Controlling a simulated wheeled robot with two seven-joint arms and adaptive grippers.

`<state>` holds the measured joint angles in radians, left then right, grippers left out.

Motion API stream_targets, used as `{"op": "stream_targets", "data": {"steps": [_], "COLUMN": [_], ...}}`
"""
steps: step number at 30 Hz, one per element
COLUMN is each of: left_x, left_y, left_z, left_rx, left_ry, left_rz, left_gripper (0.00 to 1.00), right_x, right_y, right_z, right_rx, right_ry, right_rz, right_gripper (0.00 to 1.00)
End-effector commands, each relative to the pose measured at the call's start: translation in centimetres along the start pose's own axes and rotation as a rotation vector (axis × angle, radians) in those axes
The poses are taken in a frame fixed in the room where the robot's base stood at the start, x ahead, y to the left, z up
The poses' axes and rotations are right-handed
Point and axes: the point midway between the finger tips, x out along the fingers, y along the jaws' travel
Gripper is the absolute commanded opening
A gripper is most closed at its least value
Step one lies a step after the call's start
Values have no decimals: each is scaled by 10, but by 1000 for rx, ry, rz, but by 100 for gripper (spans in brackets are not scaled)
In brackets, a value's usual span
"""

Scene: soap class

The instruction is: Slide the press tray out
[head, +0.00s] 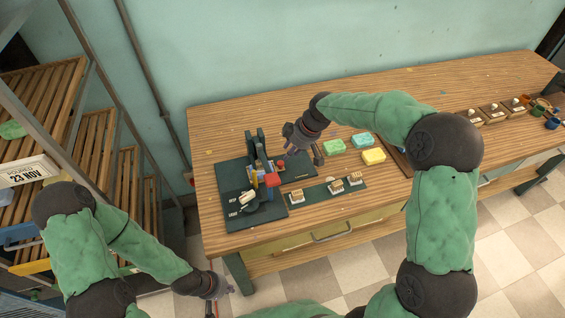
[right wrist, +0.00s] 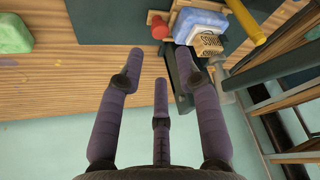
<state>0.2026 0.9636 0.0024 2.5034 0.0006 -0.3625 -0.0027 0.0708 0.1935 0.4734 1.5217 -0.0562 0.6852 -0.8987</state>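The dark press (head: 257,160) stands on a dark board on the left part of the wooden table, with a red part (head: 272,180) at its front. My right gripper (head: 300,156) is just right of the press, pointing down, its purple fingers spread and nothing visibly held. In the right wrist view, the fingers (right wrist: 160,65) straddle bare wood beside a dark rail (right wrist: 180,85). A blue soap (right wrist: 200,20) above a pale lettered block (right wrist: 207,43) lies past the right finger. The tray itself is not clearly distinguishable. My left gripper (head: 212,288) hangs off the table's front-left corner; its fingers are too small to judge.
A red knob (right wrist: 160,27) and yellow bar (right wrist: 246,20) are close to the right fingers. Green (head: 334,146), teal (head: 362,140) and yellow (head: 373,156) soaps lie to the right. Stamps stand on a dark strip (head: 318,193) in front. A slatted rack (head: 50,110) stands left.

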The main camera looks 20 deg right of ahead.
Motion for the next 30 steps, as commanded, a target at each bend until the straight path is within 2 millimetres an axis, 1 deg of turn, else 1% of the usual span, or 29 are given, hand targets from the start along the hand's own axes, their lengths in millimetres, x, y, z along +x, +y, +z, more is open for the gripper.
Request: {"op": "stream_targets", "data": {"steps": [1,6,12,18,27,29,30], "left_x": [4,12,19,21,21,21,21], "left_y": [-2,-4,-7,-8,-7,-7,-7], "left_z": [0,0,-1,-1,-1,-1,-1], "left_rx": [0,0,0,0,0,0,0], "left_ry": [0,0,0,0,0,0,0], "left_rz": [0,0,0,0,0,0,0], "left_gripper": [0,0,0,0,0,0,0], "right_x": [12,44,71,83,84,84,84], "right_y": [-1,-1,-1,0,0,0,0], "right_z": [1,2,1,0,0,0,0], "right_rx": [-1,-1,0,0,0,0,0], "right_ry": [-2,-3,-1,0,0,0,0], "right_rz": [-3,-4,-2,-1,-1,-1,-1], "right_gripper": [35,35,35,35,35,18,6]}}
